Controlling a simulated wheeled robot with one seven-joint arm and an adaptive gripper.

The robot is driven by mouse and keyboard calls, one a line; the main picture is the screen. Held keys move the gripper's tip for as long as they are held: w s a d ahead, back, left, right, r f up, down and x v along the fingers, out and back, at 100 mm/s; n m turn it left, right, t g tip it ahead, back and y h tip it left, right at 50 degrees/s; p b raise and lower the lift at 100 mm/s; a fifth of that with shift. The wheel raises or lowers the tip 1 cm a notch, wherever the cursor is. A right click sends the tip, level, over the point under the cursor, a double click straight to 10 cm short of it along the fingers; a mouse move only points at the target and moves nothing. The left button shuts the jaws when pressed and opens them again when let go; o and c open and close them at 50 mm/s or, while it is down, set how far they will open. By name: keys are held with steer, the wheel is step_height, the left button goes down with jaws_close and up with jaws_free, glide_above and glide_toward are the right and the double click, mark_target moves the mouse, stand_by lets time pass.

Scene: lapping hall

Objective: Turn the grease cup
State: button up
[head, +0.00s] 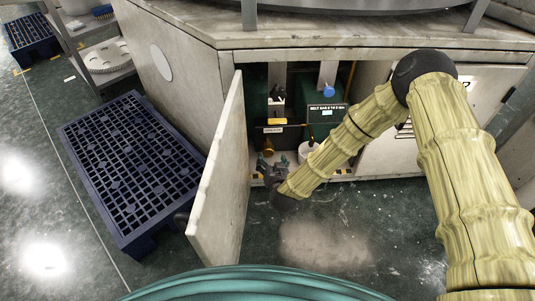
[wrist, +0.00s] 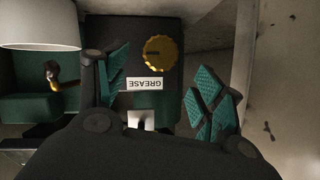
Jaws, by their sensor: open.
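The grease cup is a round gold knob with a knurled rim (wrist: 160,52), on a dark panel above a white GREASE label (wrist: 145,84) that reads upside down in the wrist view. In the head view the cup (head: 268,149) shows small inside the open cabinet, below its label. My gripper (head: 275,165) is at the cabinet opening, just in front of and below the cup. In the wrist view my gripper (wrist: 160,78) is open, with teal-padded fingers spread left and right. The cup lies between and beyond the fingertips; I see no contact.
The open cabinet door (head: 218,180) stands close to my gripper's left. Inside are a white container (head: 308,150), a blue knob (head: 328,91) and a small display box (head: 327,115). A dark blue pallet (head: 130,165) lies on the floor at left.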

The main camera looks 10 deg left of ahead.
mark_target(268, 153)
steer(key=b+x, duration=0.3)
steer(key=x, duration=0.4)
steer(key=shift+w+a+f, duration=0.1)
steer(key=shift+w+f, duration=0.15)
steer(key=shift+w+a+b, duration=0.15)
steer(key=shift+w+b, duration=0.2)
steer(key=shift+w, duration=0.1)
steer(key=shift+c, duration=0.4)
steer(key=c, duration=0.9)
